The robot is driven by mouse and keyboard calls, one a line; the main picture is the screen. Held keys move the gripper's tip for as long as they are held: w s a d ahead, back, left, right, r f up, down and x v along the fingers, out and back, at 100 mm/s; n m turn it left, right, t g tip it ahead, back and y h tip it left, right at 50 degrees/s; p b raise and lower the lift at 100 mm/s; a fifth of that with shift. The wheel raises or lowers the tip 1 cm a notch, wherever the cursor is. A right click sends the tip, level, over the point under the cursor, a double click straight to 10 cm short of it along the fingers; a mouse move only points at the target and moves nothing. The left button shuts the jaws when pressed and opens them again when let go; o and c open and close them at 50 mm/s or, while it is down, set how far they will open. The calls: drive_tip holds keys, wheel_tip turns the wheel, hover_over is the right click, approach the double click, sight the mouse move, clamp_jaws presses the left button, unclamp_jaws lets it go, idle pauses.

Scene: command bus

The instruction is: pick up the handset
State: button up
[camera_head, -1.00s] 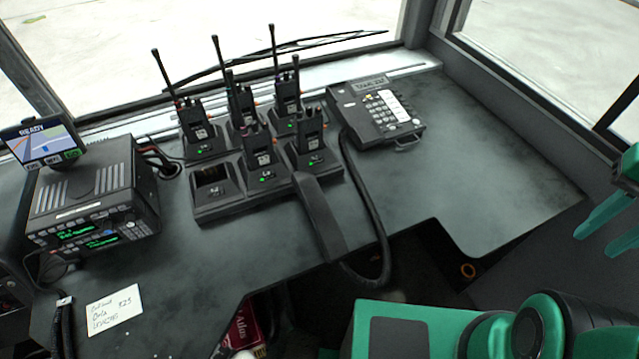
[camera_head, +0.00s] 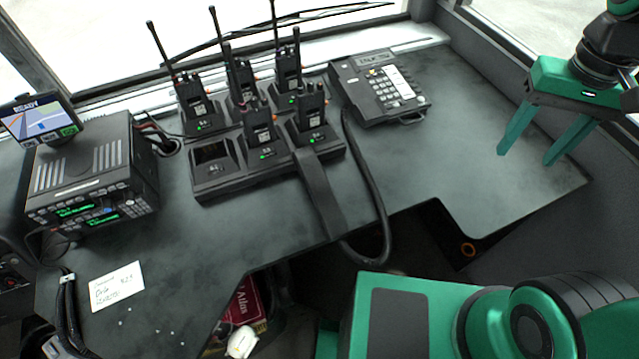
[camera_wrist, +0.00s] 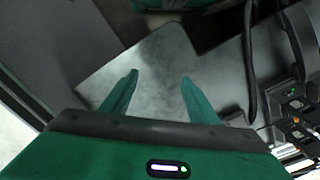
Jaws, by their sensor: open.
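The black handset (camera_head: 320,196) lies on the counter in front of the radio charger, its near end close to the counter's front edge. A thick black cord (camera_head: 377,205) runs from its near end up to the desk phone unit (camera_head: 381,88). In the wrist view the cord (camera_wrist: 250,60) hangs right of the fingers, and a dark curved shape, likely the handset (camera_wrist: 298,38), is beside it. My gripper (camera_head: 526,153) is open and empty, above the right part of the counter, well right of the handset. Its two green fingers also show in the wrist view (camera_wrist: 158,88).
A charger rack (camera_head: 225,186) with several radios and an empty slot stands behind the handset. A radio console (camera_head: 90,180) with a screen is at left, a paper note (camera_head: 117,286) near it. The counter's right part (camera_head: 480,140) is clear. The front edge has a cut-out.

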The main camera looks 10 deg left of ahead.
drive_tip(key=w+a+n, duration=0.2)
drive_tip(key=w+a, duration=0.1)
drive_tip(key=a, duration=0.6)
drive_tip(key=n, duration=0.6)
approach(320, 185)
drive_tip(key=shift+s+f, duration=0.1)
drive_tip(key=shift+f, duration=5.05)
drive_tip(key=shift+d, duration=0.1)
drive_tip(key=c, duration=1.3)
drive_tip(key=shift+c, duration=0.2)
drive_tip(key=shift+r, duration=0.2)
